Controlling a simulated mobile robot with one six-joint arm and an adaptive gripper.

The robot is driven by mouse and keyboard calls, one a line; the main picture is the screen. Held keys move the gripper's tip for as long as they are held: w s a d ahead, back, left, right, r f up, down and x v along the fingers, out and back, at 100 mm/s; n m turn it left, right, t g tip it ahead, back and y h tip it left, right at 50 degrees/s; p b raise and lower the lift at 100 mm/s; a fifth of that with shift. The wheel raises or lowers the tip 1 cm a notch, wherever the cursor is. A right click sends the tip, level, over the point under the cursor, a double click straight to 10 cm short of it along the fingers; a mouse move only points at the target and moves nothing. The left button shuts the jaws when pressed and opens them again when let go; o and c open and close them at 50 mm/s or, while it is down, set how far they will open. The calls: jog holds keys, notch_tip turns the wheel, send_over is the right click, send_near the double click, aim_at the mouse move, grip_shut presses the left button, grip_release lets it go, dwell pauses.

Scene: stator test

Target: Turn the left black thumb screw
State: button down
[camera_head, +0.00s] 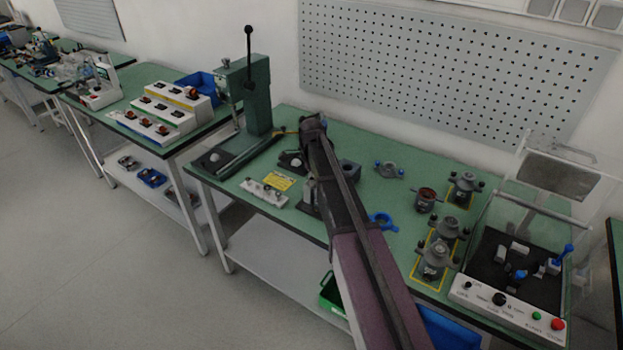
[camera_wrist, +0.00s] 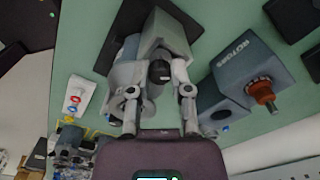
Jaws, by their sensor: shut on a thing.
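In the wrist view, my gripper (camera_wrist: 156,92) has its two grey fingers on either side of a black thumb screw (camera_wrist: 160,72) and is shut on it. The screw sits on a grey block-like fixture (camera_wrist: 166,33) on a dark base plate (camera_wrist: 190,20). The fingers and the fixture hide part of each other, and no second thumb screw is clear. In the head view my arm covers the gripper and most of the fixture; a grey part (camera_head: 309,192) shows left of the arm.
A grey ROTORS box (camera_wrist: 235,70) with a copper-coloured rotor (camera_wrist: 263,92) stands close right in the wrist view. In the head view, a green lever press (camera_head: 250,100) stands left, a white strip (camera_head: 263,193) lies in front, and motor housings (camera_head: 435,255) and a clear-covered tester (camera_head: 520,265) stand right.

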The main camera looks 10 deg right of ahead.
jog(key=c, duration=0.5)
grip_release()
jog(key=shift+c, duration=0.2)
jog(key=shift+r, duration=0.1)
